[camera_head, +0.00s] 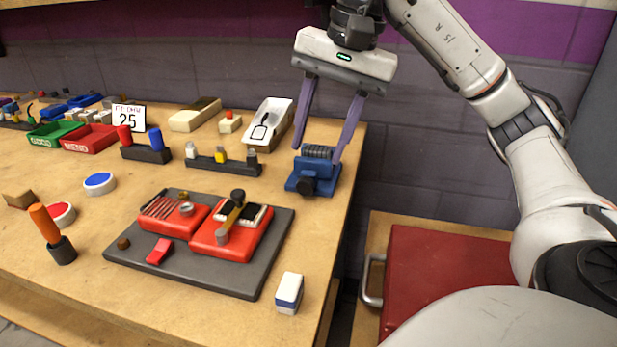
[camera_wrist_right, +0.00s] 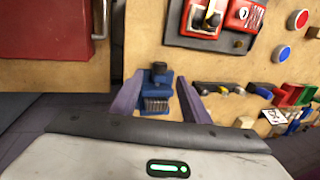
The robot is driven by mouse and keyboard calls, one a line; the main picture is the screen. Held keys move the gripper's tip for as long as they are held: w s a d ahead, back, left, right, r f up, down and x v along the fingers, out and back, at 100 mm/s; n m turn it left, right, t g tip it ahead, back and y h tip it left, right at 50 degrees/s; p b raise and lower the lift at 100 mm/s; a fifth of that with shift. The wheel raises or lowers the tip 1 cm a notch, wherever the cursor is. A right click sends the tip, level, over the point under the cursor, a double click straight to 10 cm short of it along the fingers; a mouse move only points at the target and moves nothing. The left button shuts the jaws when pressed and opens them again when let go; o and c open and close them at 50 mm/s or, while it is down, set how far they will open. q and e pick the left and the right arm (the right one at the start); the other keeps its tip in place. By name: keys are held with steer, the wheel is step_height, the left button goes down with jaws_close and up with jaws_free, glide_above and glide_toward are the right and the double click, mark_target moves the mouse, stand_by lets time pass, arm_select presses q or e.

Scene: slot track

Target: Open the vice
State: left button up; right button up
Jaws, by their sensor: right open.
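The small blue vice (camera_head: 316,176) stands near the right edge of the workbench. It has a ribbed grey part on top and a dark round knob on its front. My right gripper (camera_head: 322,142) is open above it, with one purple finger at each side of the vice. In the right wrist view the vice (camera_wrist_right: 157,92) shows between the two open fingers (camera_wrist_right: 157,100), with its dark knob at the far end. I cannot tell whether the fingers touch it. How far apart the vice's jaws are is not clear. My left gripper is not in view.
A dark board (camera_head: 190,262) with red devices lies left of the vice. A white and blue block (camera_head: 289,293) stands near the front edge. A holder with small bottles (camera_head: 222,162) and a white tray (camera_head: 268,122) are behind. A red cabinet (camera_head: 445,272) stands right of the bench.

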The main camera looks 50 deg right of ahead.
mark_target(308, 179)
steer(key=b+x, duration=0.2)
steer(key=x, duration=0.4)
steer(key=shift+f, duration=0.15)
steer(key=shift+w+a+f+b, duration=0.1)
steer(key=shift+w+f+b, duration=0.2)
steer(key=shift+f, duration=0.35)
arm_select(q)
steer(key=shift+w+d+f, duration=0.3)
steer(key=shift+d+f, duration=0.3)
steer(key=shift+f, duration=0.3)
